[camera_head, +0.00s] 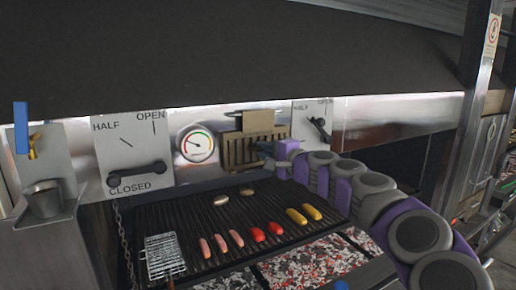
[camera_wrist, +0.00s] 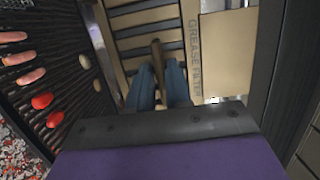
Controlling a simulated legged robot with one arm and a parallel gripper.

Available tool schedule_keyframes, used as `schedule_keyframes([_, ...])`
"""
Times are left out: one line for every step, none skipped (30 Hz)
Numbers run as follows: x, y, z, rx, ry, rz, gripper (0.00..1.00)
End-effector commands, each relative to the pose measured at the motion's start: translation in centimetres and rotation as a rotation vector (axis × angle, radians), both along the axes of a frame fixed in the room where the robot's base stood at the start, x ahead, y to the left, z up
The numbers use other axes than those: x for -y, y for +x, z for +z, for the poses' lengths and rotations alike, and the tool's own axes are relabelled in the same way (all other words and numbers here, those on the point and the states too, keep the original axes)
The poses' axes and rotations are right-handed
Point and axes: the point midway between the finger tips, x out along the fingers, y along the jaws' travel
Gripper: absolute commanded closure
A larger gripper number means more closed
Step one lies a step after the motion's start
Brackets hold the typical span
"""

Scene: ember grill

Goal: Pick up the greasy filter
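The grease filter (camera_head: 240,150) is a tan slatted panel set upright in the back wall of the grill, below a tan plate (camera_head: 258,121). In the wrist view its dark slots and tan bars (camera_wrist: 140,30) fill the upper middle, and a brown upright handle (camera_wrist: 157,55) stands out from it. My gripper (camera_head: 264,150) is at the filter's right side in the head view. In the wrist view its two blue fingers (camera_wrist: 159,80) lie on either side of the handle, very near it. I cannot tell whether they press on it.
Sausages (camera_head: 237,239), red pieces and yellow pieces lie on the grill grate (camera_head: 190,240), with a wire basket (camera_head: 162,256) at its left. A gauge (camera_head: 197,144) and a lever panel (camera_head: 134,155) are left of the filter. The dark hood (camera_head: 240,60) hangs above.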

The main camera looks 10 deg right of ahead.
Motion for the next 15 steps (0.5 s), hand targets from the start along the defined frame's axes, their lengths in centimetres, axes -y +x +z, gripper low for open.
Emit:
schedule_keyframes([-0.06,-0.02,0.01,0.0,0.0,0.001,0.87])
schedule_keyframes([-0.07,-0.03,0.0,0.0,0.0,0.001,0.9])
schedule_keyframes([-0.06,-0.02,-0.01,0.0,0.0,0.001,0.93])
schedule_keyframes([-0.07,-0.02,-0.02,-0.001,-0.001,0.001,0.96])
schedule_keyframes([-0.06,-0.01,-0.04,-0.001,-0.001,0.001,0.99])
schedule_keyframes([-0.07,0.0,-0.06,-0.001,-0.001,0.001,1.0])
schedule_keyframes([-0.08,0.02,-0.08,-0.001,-0.001,0.001,1.0])
schedule_keyframes([-0.1,0.03,-0.09,-0.002,-0.001,0.001,1.0])
schedule_keyframes([-0.11,0.04,-0.11,-0.002,-0.001,0.002,1.0])
schedule_keyframes([-0.12,0.03,-0.11,-0.002,-0.001,0.002,1.0])
schedule_keyframes([-0.13,0.04,-0.13,-0.002,-0.001,0.002,1.0])
schedule_keyframes([-0.12,0.03,-0.13,-0.002,-0.001,0.002,1.0])
schedule_keyframes([-0.11,0.04,-0.13,-0.002,-0.001,0.002,1.0])
schedule_keyframes([-0.12,0.03,-0.14,-0.002,-0.001,0.002,1.0])
schedule_keyframes([-0.13,0.03,-0.14,-0.002,-0.001,0.002,1.0])
